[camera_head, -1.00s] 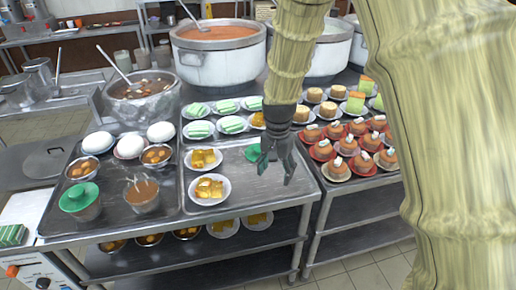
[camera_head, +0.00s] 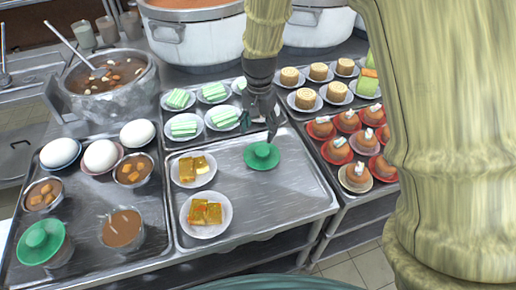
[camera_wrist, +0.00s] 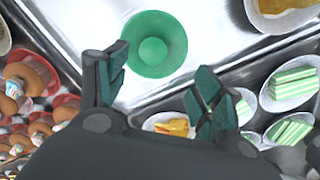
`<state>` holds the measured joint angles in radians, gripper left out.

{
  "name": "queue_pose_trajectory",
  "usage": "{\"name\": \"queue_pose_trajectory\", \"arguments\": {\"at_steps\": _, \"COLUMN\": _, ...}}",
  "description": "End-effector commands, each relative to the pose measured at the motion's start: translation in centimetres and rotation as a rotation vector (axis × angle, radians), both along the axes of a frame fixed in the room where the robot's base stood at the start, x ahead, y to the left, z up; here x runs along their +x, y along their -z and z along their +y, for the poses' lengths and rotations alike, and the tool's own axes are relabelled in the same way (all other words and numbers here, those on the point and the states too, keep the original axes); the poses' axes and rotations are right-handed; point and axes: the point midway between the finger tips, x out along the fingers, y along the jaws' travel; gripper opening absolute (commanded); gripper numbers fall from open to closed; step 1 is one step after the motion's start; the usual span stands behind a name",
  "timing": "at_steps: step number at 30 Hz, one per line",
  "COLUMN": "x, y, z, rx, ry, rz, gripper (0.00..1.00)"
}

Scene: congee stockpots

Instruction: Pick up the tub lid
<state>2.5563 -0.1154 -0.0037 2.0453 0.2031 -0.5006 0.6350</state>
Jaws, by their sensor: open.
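A round green tub lid (camera_head: 262,156) with a knob on top lies flat on the bare part of the metal tray (camera_head: 285,200). In the wrist view the lid (camera_wrist: 153,44) shows whole, just beyond and between the fingertips. My gripper (camera_head: 262,128) points down just behind the lid and is open and empty. In the wrist view its two dark fingers (camera_wrist: 158,75) are spread apart, with no contact with the lid to be seen. A second green lid (camera_head: 42,241) sits on a small tub at the front left.
Plates of yellow cake (camera_head: 206,212) stand left of the lid, and green layered cakes (camera_head: 184,126) behind it. Red-plated buns (camera_head: 346,122) fill the tray to the right. A steel pot with a ladle (camera_head: 108,85) and large stockpots (camera_head: 195,35) stand behind. The tray's front right is clear.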

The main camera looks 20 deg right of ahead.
Motion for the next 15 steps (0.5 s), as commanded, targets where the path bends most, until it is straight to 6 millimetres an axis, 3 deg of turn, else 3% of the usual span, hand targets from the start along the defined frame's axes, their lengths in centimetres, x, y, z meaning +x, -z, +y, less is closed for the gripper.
{"name": "queue_pose_trajectory", "arguments": {"at_steps": 9, "x": 1.2, "y": 4.2, "z": -0.1, "rx": 0.000, "ry": 0.000, "rz": 0.015, "gripper": 0.67}}
{"name": "queue_pose_trajectory", "arguments": {"at_steps": 15, "x": 1.3, "y": 5.0, "z": -0.1, "rx": 0.001, "ry": 0.000, "rz": 0.017, "gripper": 0.67}}
